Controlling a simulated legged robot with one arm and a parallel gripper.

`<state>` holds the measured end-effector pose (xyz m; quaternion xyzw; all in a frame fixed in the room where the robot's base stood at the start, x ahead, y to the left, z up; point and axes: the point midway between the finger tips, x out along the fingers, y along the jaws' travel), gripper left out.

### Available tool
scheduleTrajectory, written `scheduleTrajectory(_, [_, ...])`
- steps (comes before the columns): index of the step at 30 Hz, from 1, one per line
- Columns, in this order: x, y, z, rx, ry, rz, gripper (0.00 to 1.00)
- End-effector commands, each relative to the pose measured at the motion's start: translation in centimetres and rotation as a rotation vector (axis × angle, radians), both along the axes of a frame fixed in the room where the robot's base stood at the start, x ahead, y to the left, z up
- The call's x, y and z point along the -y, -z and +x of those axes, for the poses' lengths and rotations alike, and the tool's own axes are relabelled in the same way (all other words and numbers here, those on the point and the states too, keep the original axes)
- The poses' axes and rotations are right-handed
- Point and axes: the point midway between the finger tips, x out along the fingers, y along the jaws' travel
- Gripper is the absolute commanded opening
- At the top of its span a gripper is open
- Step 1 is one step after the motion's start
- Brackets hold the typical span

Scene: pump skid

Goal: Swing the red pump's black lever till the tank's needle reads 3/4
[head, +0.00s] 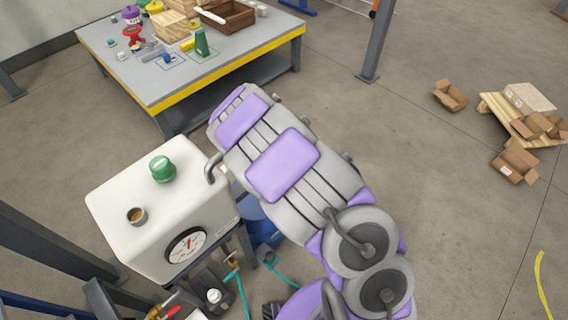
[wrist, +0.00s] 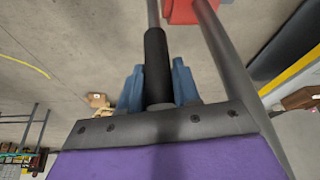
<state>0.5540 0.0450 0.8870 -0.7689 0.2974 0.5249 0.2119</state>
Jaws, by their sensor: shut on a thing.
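The white tank (head: 140,215) stands at lower left in the head view, with a round gauge (head: 187,245) on its front. The gauge has a red needle, but its face is too small for me to read exactly. In the wrist view, the black lever (wrist: 157,55) runs up between the blue fingers of my gripper (wrist: 158,88). The fingers are shut on its grip. Part of the red pump (wrist: 188,10) shows at the top edge of that view. In the head view my arm hides the gripper, the lever and the pump.
The tank bears a green cap (head: 162,169) and an open filler neck (head: 137,216). A workbench (head: 130,70) with a yellow edge holds several items behind it. A steel post (head: 380,45) stands farther back. Cardboard boxes (head: 515,162) and a pallet lie at right. The floor between is clear.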

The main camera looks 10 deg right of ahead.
Motion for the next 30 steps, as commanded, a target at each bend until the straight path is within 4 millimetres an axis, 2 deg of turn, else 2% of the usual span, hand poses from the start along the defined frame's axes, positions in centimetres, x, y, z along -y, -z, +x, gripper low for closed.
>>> scheduleTrajectory(2, [0.0, -0.1, 0.2, 0.006, -0.002, 0.001, 0.0])
scheduleTrajectory(3, [0.0, -0.1, 0.2, 0.006, -0.002, 0.001, 0.34])
scheduleTrajectory(9, [0.0, -0.1, 0.1, 0.003, -0.001, 0.001, 0.53])
scheduleTrajectory(17, [0.0, -0.1, 0.0, 0.003, -0.002, 0.0, 0.54])
scheduleTrajectory(20, [-0.2, -0.7, -0.1, 0.004, -0.002, 0.0, 0.54])
scheduleTrajectory(23, [-0.5, -1.9, -0.4, 0.005, -0.002, 0.0, 0.54])
scheduleTrajectory(30, [-1.6, -6.6, -1.8, 0.003, -0.001, -0.001, 0.54])
